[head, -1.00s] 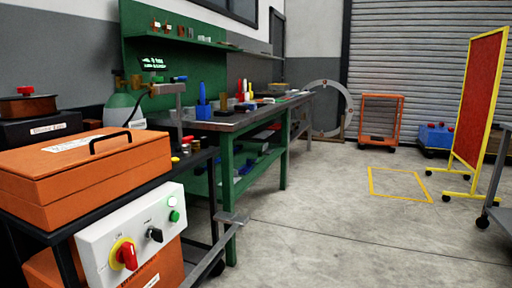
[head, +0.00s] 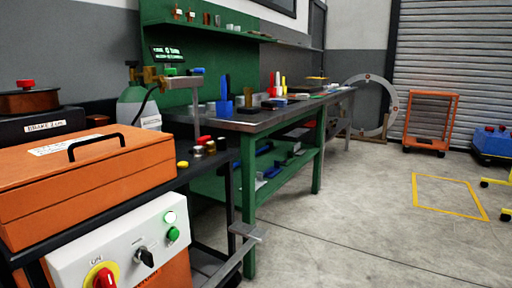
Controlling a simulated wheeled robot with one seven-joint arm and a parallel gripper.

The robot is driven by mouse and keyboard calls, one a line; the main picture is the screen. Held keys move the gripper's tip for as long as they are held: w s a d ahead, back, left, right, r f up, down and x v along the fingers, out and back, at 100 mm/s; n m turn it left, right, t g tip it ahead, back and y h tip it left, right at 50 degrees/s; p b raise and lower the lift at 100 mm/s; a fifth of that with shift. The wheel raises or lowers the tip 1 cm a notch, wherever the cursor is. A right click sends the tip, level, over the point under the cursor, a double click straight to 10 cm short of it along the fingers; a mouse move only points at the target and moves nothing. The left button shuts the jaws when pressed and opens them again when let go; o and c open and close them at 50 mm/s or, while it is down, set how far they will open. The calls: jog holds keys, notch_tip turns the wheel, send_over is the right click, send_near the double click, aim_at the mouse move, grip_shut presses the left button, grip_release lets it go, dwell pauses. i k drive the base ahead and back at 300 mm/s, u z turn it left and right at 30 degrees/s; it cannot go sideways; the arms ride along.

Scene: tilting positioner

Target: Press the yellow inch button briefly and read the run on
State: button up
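A white control panel (head: 112,262) is at the lower left on the front of a black cart. It carries a red-and-yellow rotary switch (head: 104,277) cut off by the bottom edge, a black selector knob (head: 145,257), a bright white round lamp or button (head: 170,218) and a green button (head: 173,234). I cannot make out a yellow inch button on this panel. A small yellow-topped piece (head: 182,164) sits on the cart top beside the orange box; I cannot tell what it is. The tilting positioner cannot be made out. My gripper is not in view.
An orange box (head: 90,180) with a black handle lies on the cart. A green workbench (head: 249,215) with tools stands behind it, next to a gas cylinder (head: 135,113). A grey metal bracket (head: 247,232) juts out by the cart.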

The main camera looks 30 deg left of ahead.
aim_at(181, 165)
jog(key=i, duration=2)
jog(key=u, duration=3.15)
